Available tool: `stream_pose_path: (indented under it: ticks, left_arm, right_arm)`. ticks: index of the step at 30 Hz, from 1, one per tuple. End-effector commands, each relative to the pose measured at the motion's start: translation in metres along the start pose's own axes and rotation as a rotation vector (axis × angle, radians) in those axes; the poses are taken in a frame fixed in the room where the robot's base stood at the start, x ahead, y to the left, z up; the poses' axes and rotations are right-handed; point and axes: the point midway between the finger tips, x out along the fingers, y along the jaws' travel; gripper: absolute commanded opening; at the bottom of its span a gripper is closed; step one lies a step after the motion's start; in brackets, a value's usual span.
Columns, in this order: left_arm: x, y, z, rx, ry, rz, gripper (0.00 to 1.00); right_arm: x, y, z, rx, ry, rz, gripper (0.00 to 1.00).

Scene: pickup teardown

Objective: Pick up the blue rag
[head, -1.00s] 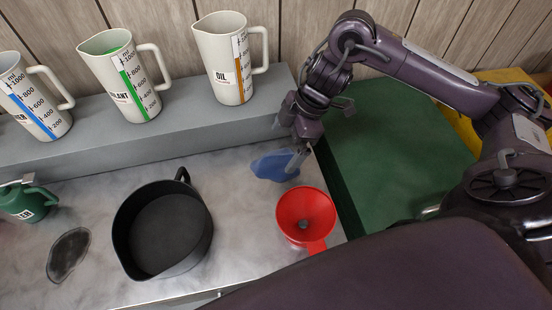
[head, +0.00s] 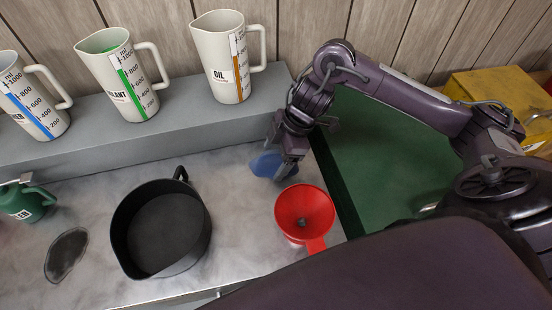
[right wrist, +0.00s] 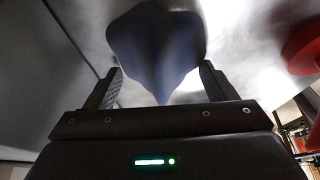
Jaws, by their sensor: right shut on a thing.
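The blue rag (head: 265,164) is at the right part of the grey metal worktop, behind the red funnel. My right gripper (head: 284,166) is shut on the rag and hides part of it. In the right wrist view the rag (right wrist: 155,42) is bunched between the two fingers of the right gripper (right wrist: 160,86). I cannot tell whether the rag is clear of the worktop. My left gripper is not in view.
A red funnel (head: 304,211) stands just in front of the rag. A black pan (head: 160,228) is to the left. Several jugs, one marked oil (head: 226,58), stand on the grey ledge (head: 180,122) behind. A green surface (head: 385,160) lies to the right.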

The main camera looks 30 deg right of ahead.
Motion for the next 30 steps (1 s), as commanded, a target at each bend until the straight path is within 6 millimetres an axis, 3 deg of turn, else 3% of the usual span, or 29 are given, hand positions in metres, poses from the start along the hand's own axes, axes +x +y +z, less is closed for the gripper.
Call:
stream_pose_path:
  ticks: [14, 17, 30]
  left_arm:
    - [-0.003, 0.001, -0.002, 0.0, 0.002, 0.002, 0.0]
    - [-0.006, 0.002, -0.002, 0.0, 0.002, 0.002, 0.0]
    - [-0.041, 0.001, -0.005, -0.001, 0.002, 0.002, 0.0]
  right_arm:
    - [-0.011, 0.001, -0.005, -0.003, 0.0, 0.003, 0.54]
    - [-0.025, 0.001, -0.011, -0.003, 0.001, 0.005, 0.54]
    - [-0.116, 0.002, -0.047, -0.003, 0.0, 0.008, 0.54]
